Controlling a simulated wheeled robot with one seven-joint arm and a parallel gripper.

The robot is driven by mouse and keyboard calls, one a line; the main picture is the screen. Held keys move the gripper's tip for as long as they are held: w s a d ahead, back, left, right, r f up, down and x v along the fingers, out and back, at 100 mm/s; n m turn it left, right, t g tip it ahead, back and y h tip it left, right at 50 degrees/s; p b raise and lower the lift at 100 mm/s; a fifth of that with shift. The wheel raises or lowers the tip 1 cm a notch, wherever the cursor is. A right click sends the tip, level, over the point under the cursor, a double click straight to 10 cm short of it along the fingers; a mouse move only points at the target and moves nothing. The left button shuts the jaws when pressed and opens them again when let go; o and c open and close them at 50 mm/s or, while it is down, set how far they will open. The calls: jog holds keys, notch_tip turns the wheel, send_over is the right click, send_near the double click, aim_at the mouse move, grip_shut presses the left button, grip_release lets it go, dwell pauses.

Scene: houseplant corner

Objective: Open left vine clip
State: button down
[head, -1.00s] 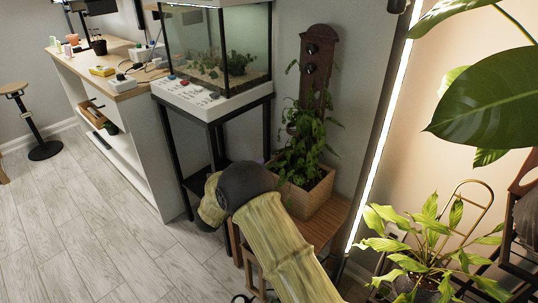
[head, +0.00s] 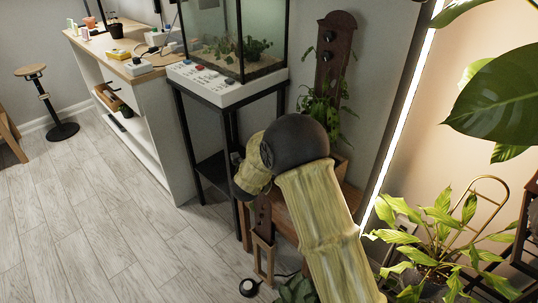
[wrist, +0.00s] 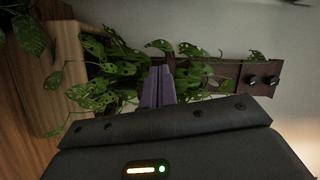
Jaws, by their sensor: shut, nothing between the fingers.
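A dark wooden board (head: 336,50) stands upright behind a leafy vine (head: 325,105) in the head view. Two dark round knobs (head: 327,46) sit one above the other on its upper part. In the wrist view the board (wrist: 228,72) lies sideways, with the knobs (wrist: 262,79) at its right end. My gripper (wrist: 163,72) is shut and empty, its purple-grey fingers among the vine leaves (wrist: 95,90) in front of the board. I cannot tell if it touches them. My arm hides the gripper in the head view. I cannot make out the left vine clip.
The wooden planter (wrist: 66,75) is mostly behind my arm in the head view. A glass tank (head: 232,35) on a black stand is to the left. A lit strip (head: 410,100) and a potted plant (head: 440,235) are to the right. Open floor (head: 90,210) lies left.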

jog(key=s+d+f+n+g+y, duration=0.1)
jog(key=s+d+n+g, duration=0.3)
jog(key=s, duration=0.7)
jog(key=s+d+f+n+g+y, duration=0.1)
jog(key=s+d+n+g+y, duration=0.2)
jog(key=s+d+n+g, duration=0.2)
jog(key=s+d+f+n+g+y, duration=0.1)
jog(key=s+d+n+g, duration=0.4)
jog(key=s, duration=1.2)
jog(key=d+n+y, duration=0.1)
jog(key=d+n, duration=0.2)
jog(key=n, duration=0.2)
jog(key=shift+d+f, duration=0.2)
jog(key=shift+f, duration=0.05)
